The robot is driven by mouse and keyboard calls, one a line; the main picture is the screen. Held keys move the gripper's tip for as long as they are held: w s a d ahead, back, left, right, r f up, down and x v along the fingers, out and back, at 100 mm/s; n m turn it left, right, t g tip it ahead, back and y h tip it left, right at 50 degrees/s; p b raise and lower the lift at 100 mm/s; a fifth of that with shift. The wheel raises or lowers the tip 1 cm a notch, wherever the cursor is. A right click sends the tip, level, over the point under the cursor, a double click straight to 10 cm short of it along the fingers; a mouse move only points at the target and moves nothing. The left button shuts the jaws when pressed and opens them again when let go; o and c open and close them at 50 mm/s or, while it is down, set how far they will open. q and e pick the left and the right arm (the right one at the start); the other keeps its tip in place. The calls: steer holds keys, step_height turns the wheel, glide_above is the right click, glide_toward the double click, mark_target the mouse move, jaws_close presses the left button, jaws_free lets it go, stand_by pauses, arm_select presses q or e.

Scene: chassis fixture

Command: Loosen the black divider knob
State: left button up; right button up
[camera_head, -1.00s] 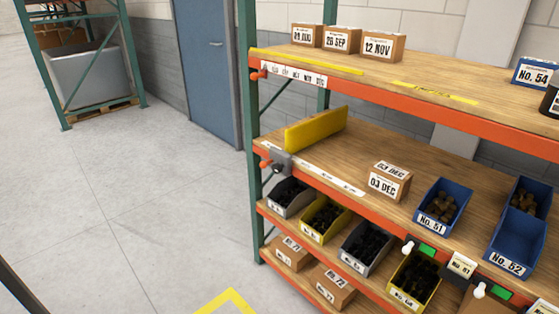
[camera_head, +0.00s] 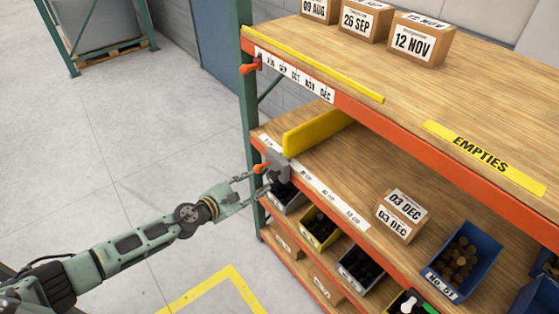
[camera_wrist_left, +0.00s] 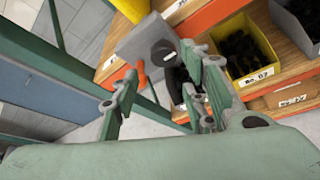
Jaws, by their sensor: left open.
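The black divider knob (camera_wrist_left: 163,52) sits on the face of a grey clamp block (camera_wrist_left: 145,38) in the left wrist view. The same clamp (camera_head: 277,160) shows on the shelf's front edge in the head view, where the knob is mostly hidden by the gripper. The yellow divider (camera_head: 318,131) stands upright on the shelf behind it. My left gripper (camera_head: 254,184) is open at the clamp, fingers pointing at it. In the wrist view its fingers (camera_wrist_left: 160,64) lie either side of the knob; contact cannot be told. My right gripper is not in view.
An orange knob (camera_head: 259,168) is close beside the clamp. Bins of dark parts (camera_head: 320,226) stand below the shelf edge. A 03 DEC box (camera_head: 402,215) and a blue bin (camera_head: 463,258) are farther right.

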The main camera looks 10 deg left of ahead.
mark_target(269, 176)
arm_select(q)
steer(key=x, duration=0.3)
steer(key=shift+w+d+r+b, duration=0.1)
steer(key=shift+d+b, duration=0.2)
steer(key=shift+b, duration=0.05)
steer(key=x, duration=0.2)
steer(key=shift+w, duration=0.3)
steer(key=shift+w+d+f, duration=0.2)
steer(key=shift+w+f, duration=0.05)
steer(key=shift+w, duration=0.05)
steer(key=c, duration=0.5)
steer(key=shift+w+r, duration=0.1)
steer(key=c, duration=0.5)
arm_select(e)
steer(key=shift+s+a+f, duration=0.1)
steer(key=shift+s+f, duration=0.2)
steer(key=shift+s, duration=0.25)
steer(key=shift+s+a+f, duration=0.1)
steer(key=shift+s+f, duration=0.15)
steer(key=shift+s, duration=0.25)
